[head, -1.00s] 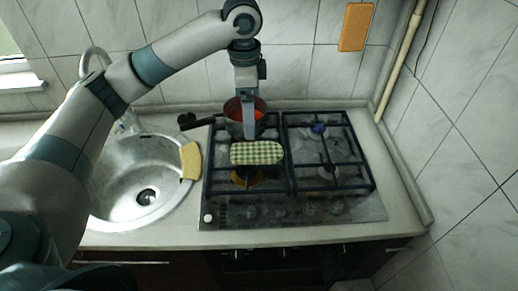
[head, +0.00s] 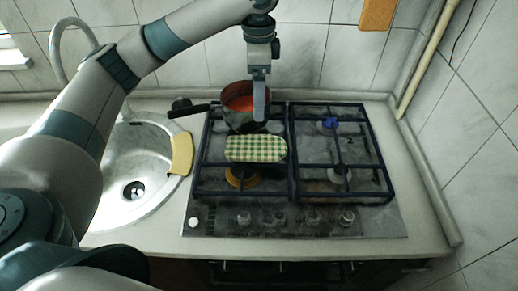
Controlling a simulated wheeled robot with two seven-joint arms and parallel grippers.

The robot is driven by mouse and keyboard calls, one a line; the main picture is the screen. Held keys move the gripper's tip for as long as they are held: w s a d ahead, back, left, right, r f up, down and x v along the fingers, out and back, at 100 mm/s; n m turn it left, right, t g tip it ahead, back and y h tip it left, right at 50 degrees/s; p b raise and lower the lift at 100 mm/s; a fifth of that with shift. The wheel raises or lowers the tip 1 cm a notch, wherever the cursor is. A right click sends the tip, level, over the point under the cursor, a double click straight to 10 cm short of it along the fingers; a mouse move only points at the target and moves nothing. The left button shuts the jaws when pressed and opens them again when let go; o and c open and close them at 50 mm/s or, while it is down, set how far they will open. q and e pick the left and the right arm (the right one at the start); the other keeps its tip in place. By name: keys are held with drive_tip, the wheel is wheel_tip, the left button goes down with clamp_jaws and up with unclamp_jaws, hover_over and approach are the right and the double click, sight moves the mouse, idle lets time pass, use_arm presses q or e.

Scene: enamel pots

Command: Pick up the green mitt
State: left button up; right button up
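The green mitt (head: 256,148), green and white checked, lies flat on the left grate of the gas hob, in front of a dark pot (head: 239,119) with an orange-red inside. My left gripper (head: 260,118) points down at the pot's right front side, just behind and above the mitt. It appears as one narrow grey finger shape from here, so its opening cannot be judged. I see nothing held below it. My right gripper is not in view.
The gas hob (head: 370,222) has a blue item (head: 330,122) on its right grate. The pot's handle points left. A tiled wall and pipe (head: 428,58) bound the right.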

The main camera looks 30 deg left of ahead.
use_arm(q)
drive_tip(key=shift+w+f, duration=0.1)
drive_tip(key=shift+f, duration=0.05)
drive_tip(key=p, duration=0.3)
hover_over(259, 144)
wheel_tip(259, 144, down, 11)
drive_tip(key=shift+f, duration=0.6)
